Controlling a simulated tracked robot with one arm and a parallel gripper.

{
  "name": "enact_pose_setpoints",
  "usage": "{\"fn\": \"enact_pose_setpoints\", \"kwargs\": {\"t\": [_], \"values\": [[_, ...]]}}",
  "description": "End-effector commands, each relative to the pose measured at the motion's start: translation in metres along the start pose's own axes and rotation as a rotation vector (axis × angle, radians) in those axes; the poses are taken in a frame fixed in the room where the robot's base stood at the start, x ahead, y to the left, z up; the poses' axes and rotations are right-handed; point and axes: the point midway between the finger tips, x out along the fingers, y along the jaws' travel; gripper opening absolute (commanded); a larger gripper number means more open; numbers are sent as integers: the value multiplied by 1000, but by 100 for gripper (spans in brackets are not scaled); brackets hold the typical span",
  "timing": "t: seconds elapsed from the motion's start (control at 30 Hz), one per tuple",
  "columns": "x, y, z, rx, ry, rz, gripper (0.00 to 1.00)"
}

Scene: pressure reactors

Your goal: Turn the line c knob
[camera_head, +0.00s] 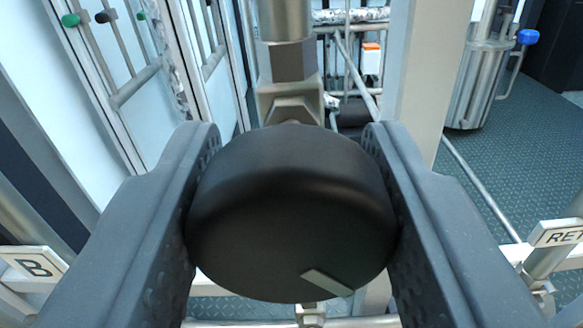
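A large round black knob (285,210) fills the middle of the head camera view. A short light-coloured pointer mark shows low on its face, right of centre. A metal fitting and pipe rise behind the knob. My gripper (290,190) has one dark finger on each side of the knob. Both inner finger pads appear to touch its sides, so the gripper is shut on it. The knob's back is hidden. No label for line C is visible.
A plate marked B (35,266) is at the lower left and a plate starting RET (560,234) at the lower right. A pale upright post (428,75) stands close behind the right finger. A steel vessel (482,80) stands farther back.

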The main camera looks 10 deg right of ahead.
Motion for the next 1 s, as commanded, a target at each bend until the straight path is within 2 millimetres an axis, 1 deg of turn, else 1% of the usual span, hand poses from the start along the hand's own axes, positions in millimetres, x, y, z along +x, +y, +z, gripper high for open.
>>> {"fn": "enact_pose_setpoints", "kwargs": {"t": [0.2,0.4,0.63,0.67,0.7,0.73,1.0], "values": [[0,0,0,10,0,0,17],[0,0,1,97,1,0,17],[0,0,0,100,0,0,17],[0,0,0,100,0,0,45],[0,0,0,100,0,0,56],[0,0,0,100,0,0,61],[0,0,0,100,0,0,61]]}}
